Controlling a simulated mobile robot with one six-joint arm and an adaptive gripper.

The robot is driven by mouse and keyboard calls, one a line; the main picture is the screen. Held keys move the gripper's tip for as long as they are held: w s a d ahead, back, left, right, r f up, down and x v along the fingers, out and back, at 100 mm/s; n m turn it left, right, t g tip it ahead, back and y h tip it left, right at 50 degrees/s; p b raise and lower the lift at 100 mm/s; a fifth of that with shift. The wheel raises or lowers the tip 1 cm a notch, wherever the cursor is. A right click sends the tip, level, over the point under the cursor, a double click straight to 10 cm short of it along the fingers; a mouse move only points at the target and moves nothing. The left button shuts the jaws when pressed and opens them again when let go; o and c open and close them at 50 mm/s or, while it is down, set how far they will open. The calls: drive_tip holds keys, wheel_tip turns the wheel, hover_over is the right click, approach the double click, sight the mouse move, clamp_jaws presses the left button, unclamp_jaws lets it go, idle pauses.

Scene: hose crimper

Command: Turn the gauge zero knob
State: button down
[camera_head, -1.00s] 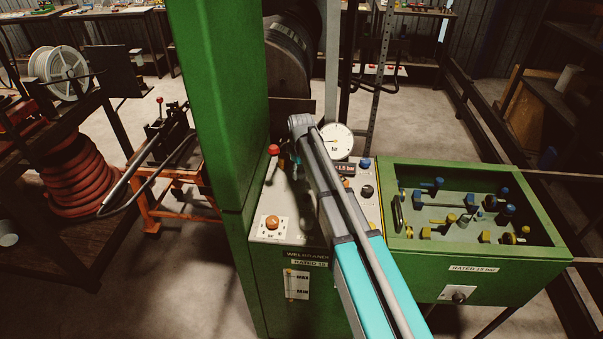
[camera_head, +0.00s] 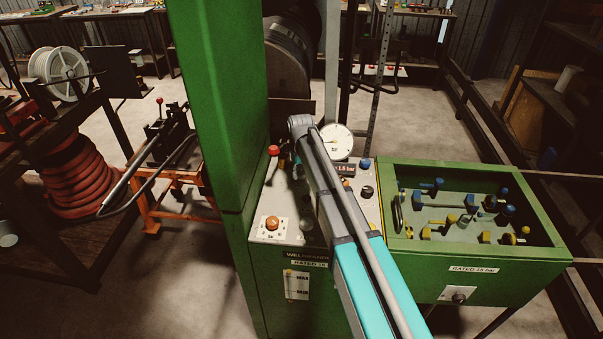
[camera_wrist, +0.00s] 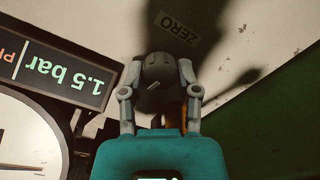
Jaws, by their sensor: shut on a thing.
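The dark round zero knob (camera_wrist: 158,73) shows in the wrist view beside an upside-down ZERO label (camera_wrist: 180,28) on the pale panel. A short light mark is on its face. My gripper (camera_wrist: 165,80) has one finger on each side of the knob and is shut on it. In the head view my arm hides the gripper and the knob. The round white gauge (camera_head: 335,141) stands just right of the arm's far end, and its edge also shows in the wrist view (camera_wrist: 25,140). The display (camera_wrist: 62,70) beside it reads 1.5 bar.
The panel (camera_head: 290,205) carries a red-topped lever (camera_head: 273,151), an orange button (camera_head: 272,223), a blue button (camera_head: 365,163) and a black knob (camera_head: 367,191). A green column (camera_head: 215,100) rises on the left. A green bin (camera_head: 450,250) with several fittings stands on the right.

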drive_tip(key=shift+m, duration=2)
drive_tip(key=c, duration=0.6)
unclamp_jaws()
drive_tip(key=shift+r, duration=0.15)
